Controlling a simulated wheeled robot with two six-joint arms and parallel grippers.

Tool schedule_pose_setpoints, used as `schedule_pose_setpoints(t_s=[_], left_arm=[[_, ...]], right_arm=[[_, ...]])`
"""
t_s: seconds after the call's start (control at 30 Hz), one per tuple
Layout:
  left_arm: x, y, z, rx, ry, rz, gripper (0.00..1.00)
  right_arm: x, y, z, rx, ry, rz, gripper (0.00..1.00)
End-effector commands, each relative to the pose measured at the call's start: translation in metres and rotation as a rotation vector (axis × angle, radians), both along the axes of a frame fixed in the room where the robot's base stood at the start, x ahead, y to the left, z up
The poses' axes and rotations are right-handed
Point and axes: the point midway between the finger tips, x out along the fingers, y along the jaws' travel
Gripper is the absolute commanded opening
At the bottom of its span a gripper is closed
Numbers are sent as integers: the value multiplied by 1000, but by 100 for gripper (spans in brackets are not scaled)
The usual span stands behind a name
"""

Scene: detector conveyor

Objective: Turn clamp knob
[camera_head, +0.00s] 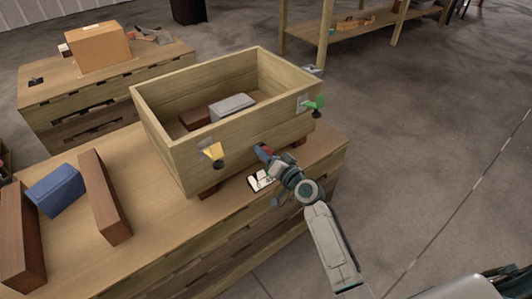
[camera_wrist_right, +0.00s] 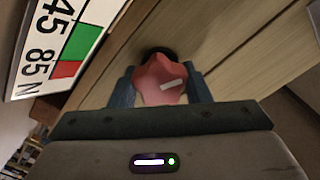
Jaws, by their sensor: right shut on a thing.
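The red clamp knob (camera_wrist_right: 160,82) is on the front wall of the wooden box, with a white mark on its face. In the head view it shows only as a small red patch (camera_head: 267,149) at the gripper's tip. My right gripper (camera_wrist_right: 162,92) is shut on the red knob, one finger on each side. In the head view my right gripper (camera_head: 266,153) reaches the box front from the lower right. A printed card (camera_wrist_right: 55,45) with numbers and green and red fields is beside the knob; it also shows below the box front (camera_head: 262,181). My left gripper is not in view.
The wooden box (camera_head: 170,150) stands on a wooden table (camera_head: 160,235). It holds a grey block (camera_head: 232,107) and a brown block (camera_head: 195,118). A yellow knob (camera_head: 213,152) and a green knob (camera_head: 317,103) flank my gripper. A blue block (camera_head: 56,190) lies between brown bars at left.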

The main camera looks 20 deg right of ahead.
Motion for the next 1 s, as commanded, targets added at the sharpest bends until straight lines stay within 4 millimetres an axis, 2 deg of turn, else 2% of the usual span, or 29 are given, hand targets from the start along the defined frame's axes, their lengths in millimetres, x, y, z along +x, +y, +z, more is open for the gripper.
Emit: schedule_pose_setpoints(t_s=[0.6,1.0], left_arm=[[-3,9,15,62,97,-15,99],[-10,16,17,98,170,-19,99]], right_arm=[[0,-1,-1,537,198,0,20],[0,-1,-2,764,279,-2,20]])
